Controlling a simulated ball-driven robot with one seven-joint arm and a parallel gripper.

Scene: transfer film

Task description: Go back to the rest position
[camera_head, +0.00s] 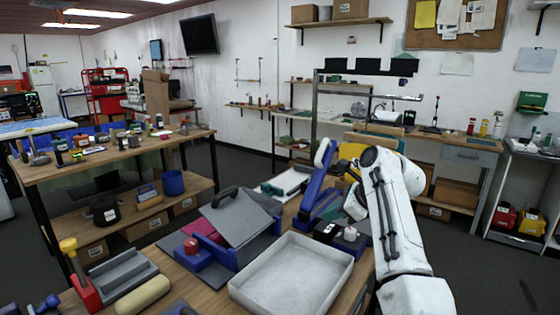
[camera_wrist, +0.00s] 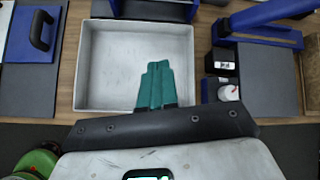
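My white arm (camera_head: 395,220) reaches over the workbench from the lower right in the head view. My gripper shows in the wrist view as teal fingers (camera_wrist: 156,84) lying close together with no clear gap. I see nothing held between them. They appear over the near part of a shallow, empty, pale grey tray (camera_wrist: 105,65); the height above it is unclear. The tray also shows in the head view (camera_head: 292,278), left of my arm. In the head view my gripper is mostly hidden by the arm.
A blue stand with a grey sloped plate and handle (camera_head: 240,215) is behind the tray. A blue clamp-like device (camera_head: 316,190) and a small white-capped bottle (camera_head: 350,234) stand close to my arm. Another wooden workbench (camera_head: 110,150) is at the left. Dark floor lies between the benches.

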